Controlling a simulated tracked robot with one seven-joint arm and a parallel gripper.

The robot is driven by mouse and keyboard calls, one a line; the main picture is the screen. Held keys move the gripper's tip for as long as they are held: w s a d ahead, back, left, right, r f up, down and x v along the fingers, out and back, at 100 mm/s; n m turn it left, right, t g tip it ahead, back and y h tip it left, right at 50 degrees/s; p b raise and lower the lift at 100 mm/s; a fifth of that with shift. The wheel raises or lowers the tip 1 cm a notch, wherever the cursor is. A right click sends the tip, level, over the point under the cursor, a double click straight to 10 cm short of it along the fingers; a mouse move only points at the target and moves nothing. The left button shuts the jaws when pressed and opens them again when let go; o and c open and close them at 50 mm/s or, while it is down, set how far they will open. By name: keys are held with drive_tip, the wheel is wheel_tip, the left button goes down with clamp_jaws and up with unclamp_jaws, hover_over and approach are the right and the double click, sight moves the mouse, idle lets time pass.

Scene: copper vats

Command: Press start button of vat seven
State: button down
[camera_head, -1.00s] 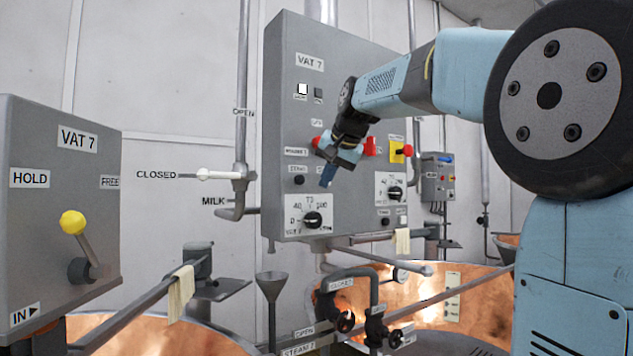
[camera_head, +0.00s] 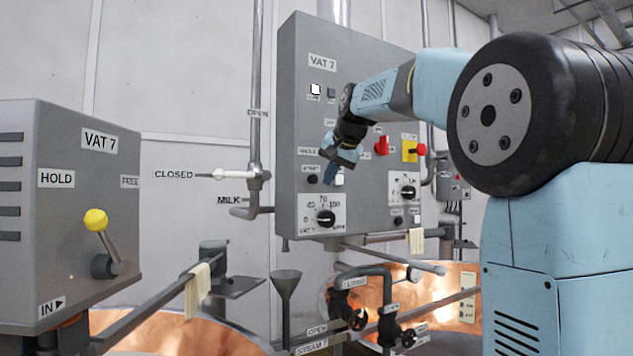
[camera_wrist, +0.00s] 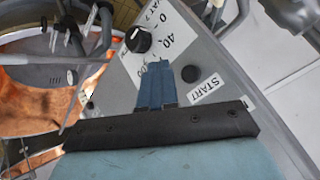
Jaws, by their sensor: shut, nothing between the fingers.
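The grey control panel (camera_head: 350,60) labelled VAT 7 stands ahead in the head view. Its dark round start button (camera_head: 312,179) is on the lower left, under a START label. In the wrist view the start button (camera_wrist: 190,74) is black, beside its START label (camera_wrist: 206,88). My gripper (camera_head: 327,179) is shut and empty, with its blue fingertips just right of the button. In the wrist view the fingertips (camera_wrist: 159,65) lie beside the button, pointing at the panel near the dial (camera_wrist: 138,39). I cannot tell whether they touch the panel.
A dial (camera_head: 325,218) sits below the button. A grey box with a yellow-knobbed lever (camera_head: 96,220) stands at left. Pipes and copper vats (camera_head: 200,332) lie below.

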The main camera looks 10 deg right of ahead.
drive_tip(key=shift+w+a, duration=0.2)
drive_tip(key=shift+w, duration=0.45)
drive_tip(key=shift+w+a, duration=0.25)
drive_tip(key=shift+w, duration=0.45)
drive_tip(key=shift+w+a, duration=0.2)
drive_tip(key=shift+w, duration=0.45)
drive_tip(key=shift+w+a, duration=0.3)
drive_tip(key=shift+w, duration=0.4)
idle(1.6)
drive_tip(key=shift+s, duration=0.1)
drive_tip(key=shift+s+d, duration=0.3)
drive_tip(key=shift+s, duration=0.45)
drive_tip(key=shift+s, duration=0.1)
drive_tip(key=s, duration=0.1)
drive_tip(key=s+d, duration=0.1)
drive_tip(key=s, duration=0.2)
drive_tip(key=shift+s+d, duration=0.25)
drive_tip(key=shift+s, duration=0.05)
idle(0.6)
